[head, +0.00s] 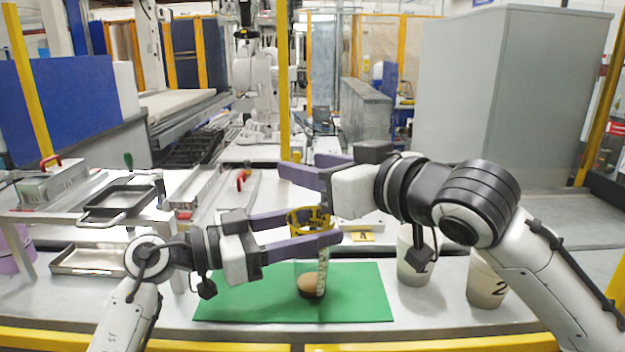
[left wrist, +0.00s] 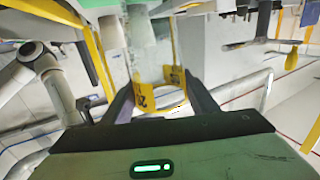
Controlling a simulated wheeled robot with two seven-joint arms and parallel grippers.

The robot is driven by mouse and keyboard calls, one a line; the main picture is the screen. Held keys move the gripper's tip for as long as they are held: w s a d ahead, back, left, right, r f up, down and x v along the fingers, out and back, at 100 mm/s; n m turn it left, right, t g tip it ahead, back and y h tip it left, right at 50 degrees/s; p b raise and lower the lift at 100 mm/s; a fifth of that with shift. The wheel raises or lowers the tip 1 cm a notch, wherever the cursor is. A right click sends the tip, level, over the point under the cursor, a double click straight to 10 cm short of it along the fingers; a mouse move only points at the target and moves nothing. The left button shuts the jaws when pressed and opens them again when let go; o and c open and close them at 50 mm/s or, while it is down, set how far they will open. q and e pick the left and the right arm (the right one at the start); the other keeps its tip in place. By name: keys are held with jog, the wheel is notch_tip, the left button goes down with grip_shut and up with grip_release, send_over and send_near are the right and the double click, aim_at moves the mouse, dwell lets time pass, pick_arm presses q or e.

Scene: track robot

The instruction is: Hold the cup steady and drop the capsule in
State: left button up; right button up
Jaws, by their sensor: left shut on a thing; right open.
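A clear cup (head: 323,258) with a yellow band (head: 312,218) near its top stands on a green mat (head: 360,295). Something brown and dark (head: 312,285) is at its bottom; I cannot tell what it is. My left gripper (head: 328,227) is shut on the cup around the yellow band. The band (left wrist: 160,102) also shows between the fingers in the left wrist view. My right gripper (head: 300,170) is open just above the cup, with nothing visible between its fingers. I cannot make out a capsule.
Two pale cups, one (head: 412,262) partly behind my right arm and one marked 2 (head: 487,280), stand right of the mat. A yellow "A" label (head: 363,237) lies behind the mat. Metal trays (head: 120,197) are at the left. The front right of the mat is clear.

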pick_arm(q)
jog(key=o, duration=1.2)
jog(key=shift+o, duration=0.2)
jog(key=shift+a, duration=0.1)
